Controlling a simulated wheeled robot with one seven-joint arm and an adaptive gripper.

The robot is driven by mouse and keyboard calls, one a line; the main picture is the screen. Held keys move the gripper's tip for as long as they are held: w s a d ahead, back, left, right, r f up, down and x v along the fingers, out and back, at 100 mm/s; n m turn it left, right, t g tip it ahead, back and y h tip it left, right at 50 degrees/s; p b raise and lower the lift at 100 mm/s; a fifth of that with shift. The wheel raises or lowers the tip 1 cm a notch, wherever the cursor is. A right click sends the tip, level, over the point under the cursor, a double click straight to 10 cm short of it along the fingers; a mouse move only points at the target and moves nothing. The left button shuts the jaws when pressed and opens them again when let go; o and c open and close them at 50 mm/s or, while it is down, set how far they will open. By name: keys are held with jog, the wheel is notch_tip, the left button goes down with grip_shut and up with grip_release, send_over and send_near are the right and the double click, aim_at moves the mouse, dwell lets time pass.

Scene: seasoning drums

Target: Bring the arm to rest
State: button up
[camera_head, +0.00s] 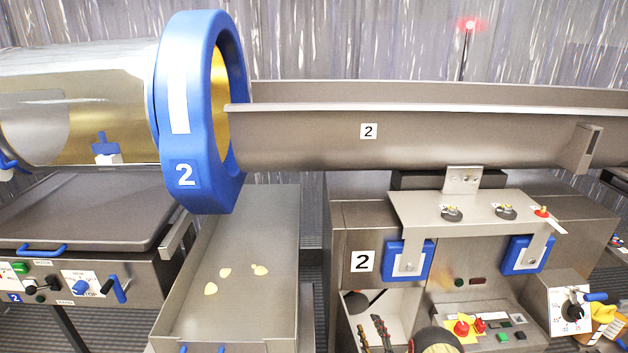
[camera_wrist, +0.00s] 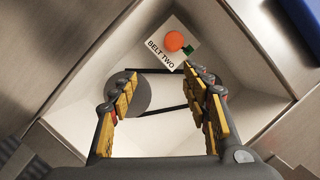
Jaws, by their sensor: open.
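My gripper (camera_wrist: 160,92) is open, its two yellow-padded fingers apart with nothing held between them. It faces into a white-walled recess (camera_wrist: 165,140) in a metal cabinet. Inside lie a grey disc (camera_wrist: 128,95), a dark belt (camera_wrist: 160,71) and a "BELT TWO" label (camera_wrist: 158,48) with an orange round piece (camera_wrist: 174,41) on or before it. In the head view my gripper (camera_head: 379,332) shows at the bottom, in front of the same recess (camera_head: 402,308). How deep the fingertips reach is hard to tell.
The cabinet marked 2 (camera_head: 347,228) carries blue-framed brackets (camera_head: 410,262) and a switch panel (camera_head: 490,327) close to my arm. Above runs a metal trough (camera_head: 400,137) into a blue-ringed drum (camera_head: 186,130). A tray (camera_head: 235,310) with several pale chips stands left.

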jog(key=s+d+f+n+g+h, duration=0.25)
jog(key=f+n+g, duration=0.25)
jog(key=f, duration=0.4)
jog(key=s+d+f+n+g+h, duration=0.1)
jog(key=s+f+n+g, duration=0.35)
jog(key=f, duration=0.35)
jog(key=s+a+r+n+g+p, duration=0.1)
jog(key=s+r+n, duration=0.3)
jog(key=s+r, duration=0.8)
jog(key=s+a+r+n+g+p, duration=0.2)
jog(key=s+r+n, duration=0.3)
jog(key=r, duration=2.7)
jog(key=s+a+r+n+g+h+p, duration=0.1)
jog(key=s+a+r+n+g+p, duration=0.1)
jog(key=s+r, duration=1.7)
notch_tip(320, 180, up, 4)
jog(key=a+n+p, duration=0.1)
jog(key=n+p, duration=0.1)
jog(key=n, duration=0.1)
jog(key=shift+s+a, duration=0.15)
jog(key=shift+s, duration=0.25)
jog(key=shift+c, duration=0.3)
